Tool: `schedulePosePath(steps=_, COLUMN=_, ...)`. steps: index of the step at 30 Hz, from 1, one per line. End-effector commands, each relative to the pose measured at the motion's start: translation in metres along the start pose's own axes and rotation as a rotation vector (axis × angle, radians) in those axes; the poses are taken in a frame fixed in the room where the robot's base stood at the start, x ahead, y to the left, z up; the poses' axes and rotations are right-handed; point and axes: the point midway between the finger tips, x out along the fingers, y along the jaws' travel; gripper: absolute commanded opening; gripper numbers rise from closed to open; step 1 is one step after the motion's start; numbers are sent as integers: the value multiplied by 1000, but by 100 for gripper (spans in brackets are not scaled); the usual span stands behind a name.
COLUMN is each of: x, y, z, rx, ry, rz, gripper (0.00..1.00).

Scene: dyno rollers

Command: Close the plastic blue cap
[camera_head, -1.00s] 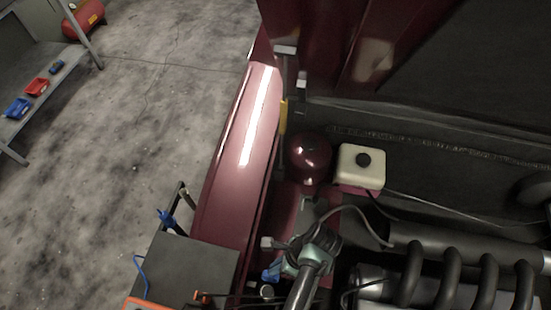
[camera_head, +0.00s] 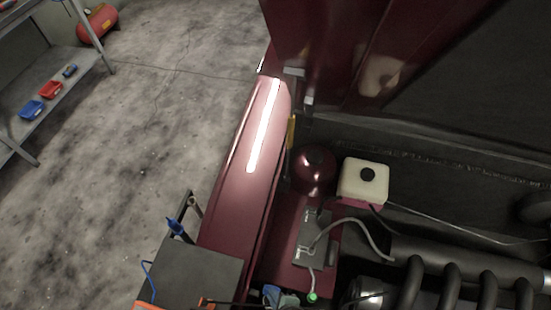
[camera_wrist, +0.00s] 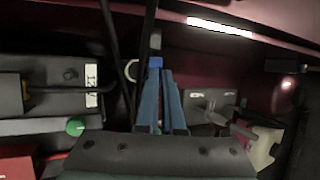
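In the wrist view, a small bright blue piece (camera_wrist: 155,62), which looks like the plastic cap, shows just beyond my fingertips. A pale round ring (camera_wrist: 131,70) is left of it; I cannot tell whether they are joined. In the head view, a blue piece (camera_head: 271,293) shows at the bottom edge, partly cut off. My gripper (camera_wrist: 161,73) has two blue-grey fingers lying close together with nothing visible between them. Their tips are beside or just short of the blue piece; contact cannot be judged. In the head view, only a bit of my gripper (camera_head: 289,300) shows.
Around are a white reservoir with a black cap (camera_head: 367,174), a red dome (camera_head: 314,170), a grey bracket with a hose (camera_head: 313,240) and black curved pipes (camera_head: 450,290). A green cap (camera_wrist: 75,127) is left of my gripper. The red fender (camera_head: 245,170) borders the bay.

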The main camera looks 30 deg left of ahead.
Motion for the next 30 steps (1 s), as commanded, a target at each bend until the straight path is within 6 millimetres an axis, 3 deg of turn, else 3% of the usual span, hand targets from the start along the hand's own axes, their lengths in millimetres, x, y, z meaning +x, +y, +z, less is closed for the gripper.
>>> schedulePosePath(steps=15, x=10, y=43, z=-5, rx=-162, ry=2, rz=-403, gripper=0)
schedulePosePath(steps=30, x=14, y=61, z=-6, rx=-271, ry=0, rz=-656, gripper=0)
